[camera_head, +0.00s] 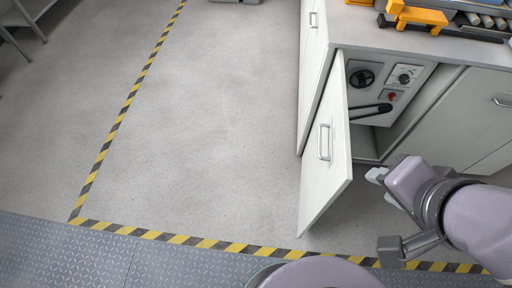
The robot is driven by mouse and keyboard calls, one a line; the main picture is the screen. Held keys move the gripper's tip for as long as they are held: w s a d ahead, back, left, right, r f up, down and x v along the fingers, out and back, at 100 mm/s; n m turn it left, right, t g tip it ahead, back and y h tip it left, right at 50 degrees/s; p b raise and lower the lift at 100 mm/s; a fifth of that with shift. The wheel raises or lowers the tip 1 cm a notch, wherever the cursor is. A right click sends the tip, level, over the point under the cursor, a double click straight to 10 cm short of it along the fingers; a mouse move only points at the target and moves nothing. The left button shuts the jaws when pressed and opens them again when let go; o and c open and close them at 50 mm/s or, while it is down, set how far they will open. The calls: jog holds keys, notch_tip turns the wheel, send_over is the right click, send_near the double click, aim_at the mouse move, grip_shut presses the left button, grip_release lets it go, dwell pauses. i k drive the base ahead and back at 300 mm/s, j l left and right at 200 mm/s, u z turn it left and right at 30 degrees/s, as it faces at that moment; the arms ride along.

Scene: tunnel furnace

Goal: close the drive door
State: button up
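The drive door (327,160) is a white cabinet door with a silver bar handle (324,143) on its outer face. It stands swung open, its lower free corner out toward the front floor edge. Behind it the drive compartment shows a black handwheel (362,78), a control panel with a dial and a red button (391,97), and a black lever (371,111). My gripper (381,187) is to the right of the door, on its inner side, and appears apart from it. Its two pale fingertips look spread, with nothing between them.
The cabinet's worktop (380,38) carries an orange machine part (415,16) and metal rollers. A closed cabinet door (455,125) is at the right. Grey floor left of the door is clear, bounded by yellow-black tape (120,118). A shelf or table leg is at top left.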

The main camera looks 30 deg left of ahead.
aim_at(326, 165)
jog(key=j+u, duration=0.15)
jog(key=j, duration=0.4)
jog(key=j+z, duration=0.1)
jog(key=j, duration=0.25)
jog(key=k+j+z, duration=0.1)
jog(key=j, duration=0.25)
